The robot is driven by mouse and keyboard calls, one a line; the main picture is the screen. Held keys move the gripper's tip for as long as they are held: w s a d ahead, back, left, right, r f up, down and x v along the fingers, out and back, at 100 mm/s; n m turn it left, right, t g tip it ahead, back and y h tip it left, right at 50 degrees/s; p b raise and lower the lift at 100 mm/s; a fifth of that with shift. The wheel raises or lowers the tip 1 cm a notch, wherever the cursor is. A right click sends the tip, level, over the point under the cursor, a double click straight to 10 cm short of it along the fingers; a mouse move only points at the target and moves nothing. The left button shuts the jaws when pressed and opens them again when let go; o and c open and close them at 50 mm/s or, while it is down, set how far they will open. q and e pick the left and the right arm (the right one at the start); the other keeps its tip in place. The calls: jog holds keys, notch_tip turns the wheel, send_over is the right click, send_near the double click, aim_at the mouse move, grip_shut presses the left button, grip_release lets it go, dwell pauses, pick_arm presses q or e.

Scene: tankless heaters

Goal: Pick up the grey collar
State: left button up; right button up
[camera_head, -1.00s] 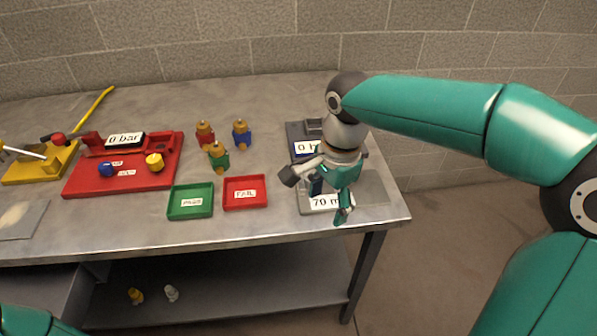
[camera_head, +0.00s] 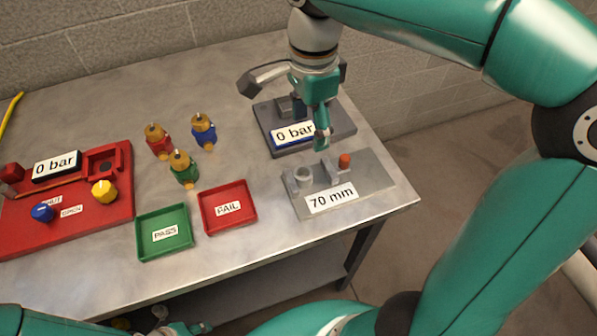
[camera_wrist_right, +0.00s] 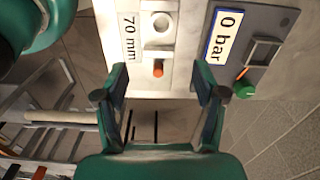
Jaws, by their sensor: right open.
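The grey collar (camera_head: 303,174), a small light ring, stands at the left end of the grey plate (camera_head: 372,180) labelled 70 mm. In the right wrist view the collar (camera_wrist_right: 161,22) shows from above as a ring with a pale centre, beyond the fingertips. My right gripper (camera_head: 322,138) is above and behind the plate, apart from the collar. In the right wrist view its two fingers (camera_wrist_right: 161,84) are spread wide with nothing held. At the bottom edge of the head view, a small part of my left arm's end (camera_head: 183,328) shows; its jaws cannot be made out.
An orange-tipped post (camera_head: 344,161) stands beside the collar. A dark 0 bar unit (camera_head: 340,128) is behind the plate. Red FAIL tray (camera_head: 247,222), green PASS tray (camera_head: 183,246), several valves and a red fixture (camera_head: 92,220) lie left. The table's right edge is close.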

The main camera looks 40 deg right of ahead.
send_over(303, 172)
jog(key=f, duration=0.8)
jog(key=shift+s+d+f+b, duration=0.1)
jog(key=shift+s+d+b, duration=0.05)
jog(key=shift+d+b, duration=0.2)
jog(key=shift+a+f, duration=0.2)
jog(key=shift+f, duration=1.15)
jog(key=shift+a+f, duration=0.15)
jog(key=shift+f, duration=1.15)
jog(key=shift+c, duration=0.3)
grip_shut()
jog(key=shift+r, duration=0.1)
